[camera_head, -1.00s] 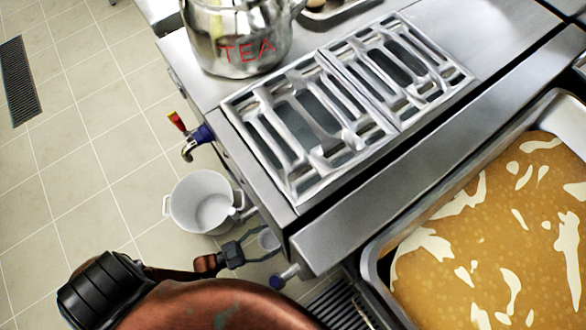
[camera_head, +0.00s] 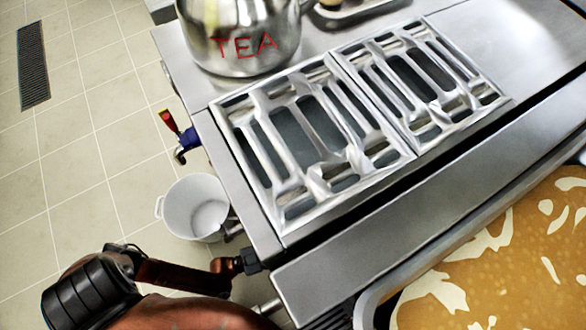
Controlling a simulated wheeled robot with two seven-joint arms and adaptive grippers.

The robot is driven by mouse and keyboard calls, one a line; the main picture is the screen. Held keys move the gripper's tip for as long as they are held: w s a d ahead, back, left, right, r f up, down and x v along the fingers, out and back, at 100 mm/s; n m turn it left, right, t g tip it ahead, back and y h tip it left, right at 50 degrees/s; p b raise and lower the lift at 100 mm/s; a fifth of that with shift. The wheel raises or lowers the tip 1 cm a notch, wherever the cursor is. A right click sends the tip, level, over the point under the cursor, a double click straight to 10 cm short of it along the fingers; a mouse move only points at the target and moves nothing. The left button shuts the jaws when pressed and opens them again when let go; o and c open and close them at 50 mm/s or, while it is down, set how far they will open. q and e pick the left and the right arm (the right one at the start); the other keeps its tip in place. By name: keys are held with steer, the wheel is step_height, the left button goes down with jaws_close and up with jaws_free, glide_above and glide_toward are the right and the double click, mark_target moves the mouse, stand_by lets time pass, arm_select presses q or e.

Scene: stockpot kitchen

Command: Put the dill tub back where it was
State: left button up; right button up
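I cannot make out a dill tub in the current head view. My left arm comes in from the lower left. The dark base of my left gripper (camera_head: 247,262) shows at the front corner of the steel counter (camera_head: 400,215). Its fingers are hidden by the counter edge, so I cannot tell whether they are open or hold anything. My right gripper is out of view.
A steel pot marked TEA (camera_head: 240,40) stands behind the metal grates (camera_head: 310,135). A white bucket (camera_head: 196,207) is beside the counter, below a tap with a red handle (camera_head: 169,121). A tray of orange-brown food (camera_head: 510,255) is at right.

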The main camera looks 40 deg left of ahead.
arm_select(q)
steer(key=shift+f, duration=0.15)
steer(key=o, duration=0.9)
steer(key=shift+o, duration=0.2)
steer(key=p+v, duration=0.3)
steer(key=v, duration=0.9)
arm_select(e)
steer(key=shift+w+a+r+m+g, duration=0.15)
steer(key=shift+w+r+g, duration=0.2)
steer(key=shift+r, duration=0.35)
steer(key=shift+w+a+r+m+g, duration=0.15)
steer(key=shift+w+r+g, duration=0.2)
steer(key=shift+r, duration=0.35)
